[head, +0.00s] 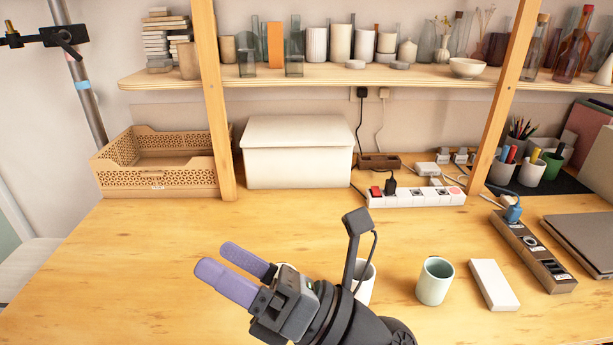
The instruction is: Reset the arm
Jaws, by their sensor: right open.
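My right gripper (238,276) is over the wooden desk, with its arm coming in from the bottom of the head view. Its two purple fingers point to the upper left, are apart, and hold nothing. A white cup (364,281) stands to the right of the gripper and is partly hidden behind my wrist. A pale green cup (434,281) stands upright further right, clear of the arm. My left gripper is not in the head view.
A white lidded box (297,152) and a tan perforated basket (157,184) stand at the back. Power strips (417,196) (530,249) and a white block (493,284) lie to the right. A shelf (335,76) with wooden posts runs above. The desk's left part is clear.

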